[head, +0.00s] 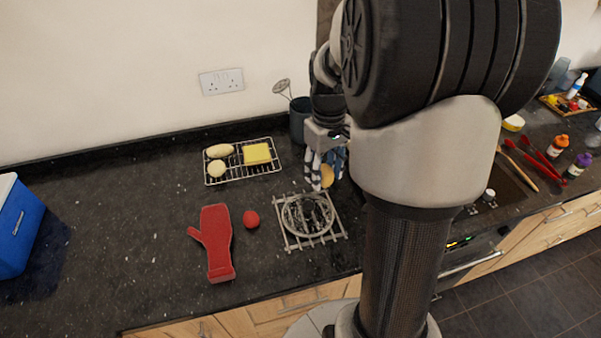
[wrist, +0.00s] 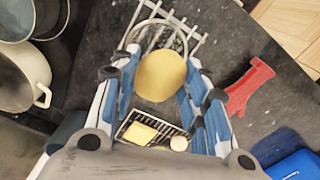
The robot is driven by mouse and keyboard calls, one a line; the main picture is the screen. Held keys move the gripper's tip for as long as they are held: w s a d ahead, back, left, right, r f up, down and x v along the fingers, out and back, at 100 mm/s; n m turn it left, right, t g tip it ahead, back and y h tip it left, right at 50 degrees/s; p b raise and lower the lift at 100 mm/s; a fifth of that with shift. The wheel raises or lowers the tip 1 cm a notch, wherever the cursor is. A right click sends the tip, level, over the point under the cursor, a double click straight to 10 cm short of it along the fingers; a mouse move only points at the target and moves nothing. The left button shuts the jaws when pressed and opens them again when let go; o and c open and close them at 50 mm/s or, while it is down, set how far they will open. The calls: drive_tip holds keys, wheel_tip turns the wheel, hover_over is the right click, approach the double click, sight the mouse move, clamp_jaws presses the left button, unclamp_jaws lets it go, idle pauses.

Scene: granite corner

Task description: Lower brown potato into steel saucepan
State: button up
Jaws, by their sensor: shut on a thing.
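My gripper (head: 326,166) is shut on the brown potato (wrist: 161,76), a smooth tan oval pinched between the blue-padded fingers in the wrist view. In the head view the potato (head: 327,177) shows partly below the fingers, above the back right of a metal rack. A grey metal pan with a bright rim (wrist: 62,18), apparently the steel saucepan, is cut off at the top left of the wrist view, apart from the potato. My arm hides that area in the head view.
A round see-through or wire-like item (head: 310,214) sits on the metal rack (head: 336,236). A cream pot (wrist: 40,72) stands beside the grey pan. A red mitt (head: 217,243), a red ball (head: 251,218) and a wire tray (head: 267,168) lie left. A grey holder (head: 298,125) stands behind.

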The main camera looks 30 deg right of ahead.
drive_tip(key=d+p, duration=0.1)
drive_tip(key=d, duration=0.3)
drive_tip(key=d+p, duration=0.1)
drive_tip(key=d, duration=0.4)
drive_tip(key=d+f+p, duration=0.1)
drive_tip(key=d, duration=0.3)
drive_tip(key=shift+s+d, duration=0.2)
drive_tip(key=shift+d, duration=0.15)
drive_tip(key=d+f+p, duration=0.1)
drive_tip(key=d, duration=0.5)
drive_tip(key=d+f+p, duration=0.2)
drive_tip(key=d, duration=0.4)
drive_tip(key=d+f+p, duration=0.1)
drive_tip(key=d, duration=0.5)
drive_tip(key=shift+s+d+f+p, duration=0.2)
drive_tip(key=shift+f+p, duration=0.1)
drive_tip(key=shift+f, duration=0.1)
drive_tip(key=shift+f, duration=0.1)
drive_tip(key=shift+w+f+b, duration=0.1)
drive_tip(key=shift+f+b, duration=3)
drive_tip(key=shift+f, duration=2.1)
drive_tip(key=shift+f+b, duration=1.25)
drive_tip(key=shift+f, duration=0.75)
